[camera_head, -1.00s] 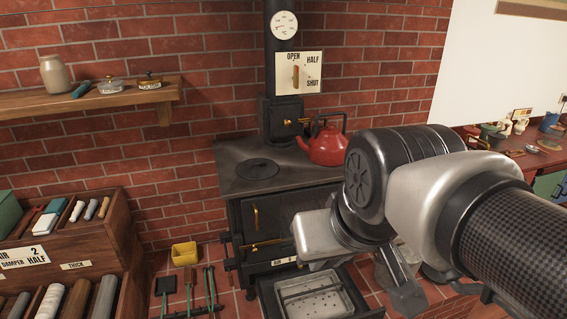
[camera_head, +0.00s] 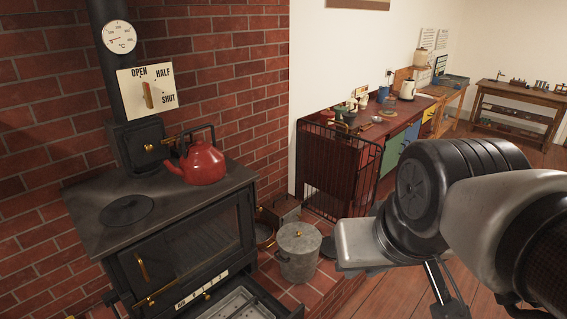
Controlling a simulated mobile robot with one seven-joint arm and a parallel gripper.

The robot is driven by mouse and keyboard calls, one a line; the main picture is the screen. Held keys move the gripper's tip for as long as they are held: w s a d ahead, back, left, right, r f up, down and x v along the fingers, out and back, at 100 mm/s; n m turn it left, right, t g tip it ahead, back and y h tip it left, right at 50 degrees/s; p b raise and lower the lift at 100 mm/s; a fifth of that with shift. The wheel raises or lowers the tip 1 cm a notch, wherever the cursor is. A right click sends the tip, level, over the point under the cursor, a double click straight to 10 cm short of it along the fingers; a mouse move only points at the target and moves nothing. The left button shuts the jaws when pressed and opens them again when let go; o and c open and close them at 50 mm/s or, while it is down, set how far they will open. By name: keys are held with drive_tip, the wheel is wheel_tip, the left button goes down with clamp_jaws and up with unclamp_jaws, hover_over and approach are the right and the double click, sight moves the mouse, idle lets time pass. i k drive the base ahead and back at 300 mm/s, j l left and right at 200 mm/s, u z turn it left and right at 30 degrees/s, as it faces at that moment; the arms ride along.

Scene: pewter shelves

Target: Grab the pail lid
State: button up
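The grey metal pail (camera_head: 298,266) stands on the brick hearth to the right of the stove. Its round grey lid (camera_head: 299,240) lies on top and covers its mouth, with a small knob near the middle. My gripper (camera_head: 443,290) is at the lower right, partly hidden by my arm and cut by the frame's lower edge. It is to the right of the pail in the picture and apart from it. I cannot make out its fingertips clearly.
The black stove (camera_head: 180,245) stands left of the pail, with its lower drawer (camera_head: 240,303) pulled out. A red kettle (camera_head: 203,163) sits on the stove. A dark wire fireguard (camera_head: 338,172) stands behind the pail. Wooden floor (camera_head: 375,298) is open at the right.

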sight(298, 237)
drive_tip(key=i+l+u, duration=0.15)
drive_tip(key=u, duration=0.6)
drive_tip(key=i+l+u, duration=0.2)
drive_tip(key=l, duration=0.15)
drive_tip(key=l+u, duration=0.15)
drive_tip(key=l, duration=0.2)
drive_tip(key=i+l+u, duration=0.2)
drive_tip(key=l, duration=0.15)
drive_tip(key=i+l, duration=0.1)
drive_tip(key=l, duration=0.55)
drive_tip(key=i+l+u, duration=0.1)
drive_tip(key=l, duration=0.55)
drive_tip(key=i+l, duration=0.15)
drive_tip(key=l, duration=0.55)
